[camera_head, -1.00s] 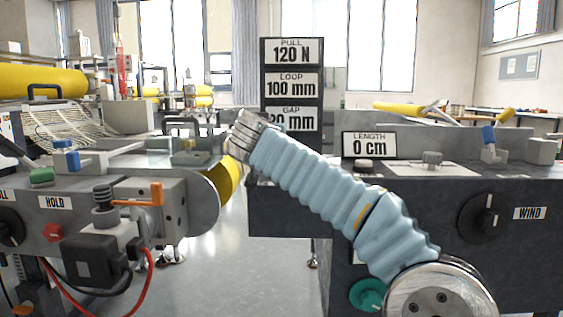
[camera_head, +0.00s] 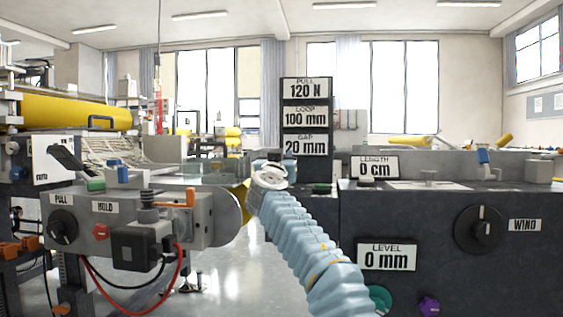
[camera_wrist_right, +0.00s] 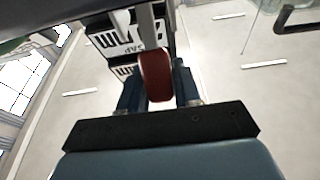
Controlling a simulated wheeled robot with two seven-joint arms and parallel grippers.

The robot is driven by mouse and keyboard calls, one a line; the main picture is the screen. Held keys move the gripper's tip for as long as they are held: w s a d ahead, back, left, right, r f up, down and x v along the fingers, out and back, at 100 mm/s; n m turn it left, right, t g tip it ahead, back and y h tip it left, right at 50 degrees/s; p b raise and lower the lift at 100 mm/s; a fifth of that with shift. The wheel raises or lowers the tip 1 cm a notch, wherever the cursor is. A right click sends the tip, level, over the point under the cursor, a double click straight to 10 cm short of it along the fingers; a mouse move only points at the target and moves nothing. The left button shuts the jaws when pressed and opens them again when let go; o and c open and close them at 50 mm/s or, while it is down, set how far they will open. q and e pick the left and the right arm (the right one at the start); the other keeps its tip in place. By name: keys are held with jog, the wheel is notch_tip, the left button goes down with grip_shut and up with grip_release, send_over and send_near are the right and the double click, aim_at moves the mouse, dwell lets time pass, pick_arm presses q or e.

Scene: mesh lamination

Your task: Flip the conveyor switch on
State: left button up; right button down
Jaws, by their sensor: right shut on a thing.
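My right arm comes in from the bottom of the head view, and its wrist (camera_head: 270,178) is beside the left machine's roller, in front of the gap between the machines. Its fingers are hidden there. In the right wrist view my right gripper (camera_wrist_right: 158,84) is shut on a dark red handle (camera_wrist_right: 156,74), which sits between the two dark fingers. A grey stem (camera_wrist_right: 151,22) shows beyond the handle. I cannot tell from these frames whether this is the conveyor switch, or its position. My left gripper is not in view.
The left machine carries a PULL knob (camera_head: 62,226), a HOLD plate (camera_head: 104,207) and an orange lever (camera_head: 190,197). The right machine has a WIND knob (camera_head: 479,229) and a LEVEL sign (camera_head: 387,257). A sign tower (camera_head: 306,116) stands behind. Open floor (camera_head: 215,270) lies between the machines.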

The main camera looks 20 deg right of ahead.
jog(key=shift+a, duration=0.1)
jog(key=c, duration=0.9)
grip_release()
jog(key=b+v, duration=0.2)
jog(key=v, duration=0.1)
jog(key=shift+s+f+b, duration=0.1)
jog(key=shift+f+b, duration=0.25)
jog(key=shift+b, duration=0.05)
jog(key=shift+s+a+r+p, duration=0.3)
jog(key=shift+s+p, duration=0.05)
jog(key=shift+p, duration=0.2)
jog(key=v, duration=0.9)
jog(key=shift+s+a+f, duration=0.1)
jog(key=shift+s+f, duration=0.1)
jog(key=shift+s, duration=0.15)
